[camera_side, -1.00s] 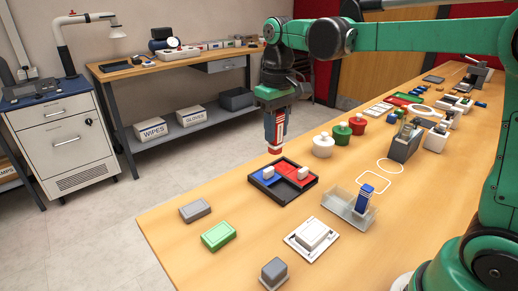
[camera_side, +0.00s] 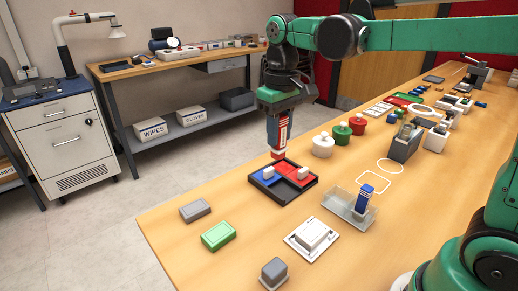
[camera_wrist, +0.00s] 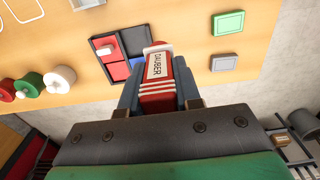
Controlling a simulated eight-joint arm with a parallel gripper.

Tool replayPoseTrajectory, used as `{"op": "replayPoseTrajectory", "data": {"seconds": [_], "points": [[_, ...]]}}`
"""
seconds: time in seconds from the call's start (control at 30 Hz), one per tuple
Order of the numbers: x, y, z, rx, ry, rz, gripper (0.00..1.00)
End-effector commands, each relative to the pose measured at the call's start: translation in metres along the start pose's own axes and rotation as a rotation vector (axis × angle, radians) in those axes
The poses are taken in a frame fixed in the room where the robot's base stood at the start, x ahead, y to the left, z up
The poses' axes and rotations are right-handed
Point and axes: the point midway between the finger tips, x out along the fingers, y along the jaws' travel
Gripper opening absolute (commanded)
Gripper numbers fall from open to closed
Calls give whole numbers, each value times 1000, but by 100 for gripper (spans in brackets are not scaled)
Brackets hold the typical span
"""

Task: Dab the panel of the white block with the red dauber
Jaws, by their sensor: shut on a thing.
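My gripper (camera_side: 278,128) is shut on the red dauber (camera_side: 278,150), which points down with its tip in the air near the far edge of the ink tray (camera_side: 265,186). The dark-rimmed tray has red and blue sections, each with a small white block-like grip. The white block (camera_side: 313,234) sits on a white plate (camera_side: 295,240) in front of the tray, apart from the dauber. I cannot make out its panel clearly.
A blue-striped dauber (camera_side: 365,196) stands in a clear holder (camera_side: 345,208) on the right. Grey (camera_side: 195,210), green (camera_side: 218,235) and dark grey (camera_side: 273,271) blocks lie at the front. White, red and green pots (camera_side: 323,146) stand behind the tray.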

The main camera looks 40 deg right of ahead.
Motion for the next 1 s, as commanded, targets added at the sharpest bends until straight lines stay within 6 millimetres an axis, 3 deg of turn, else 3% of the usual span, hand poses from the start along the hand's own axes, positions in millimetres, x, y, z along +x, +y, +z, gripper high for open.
{"op": "replayPoseTrajectory", "data": {"seconds": [0.3, 0.5, 1.0], "points": [[25, 29, 66, 4, 0, 0, 0], [41, 37, 96, 2, 0, 0, 0], [74, 38, 100, 0, 0, 0, 0]]}}
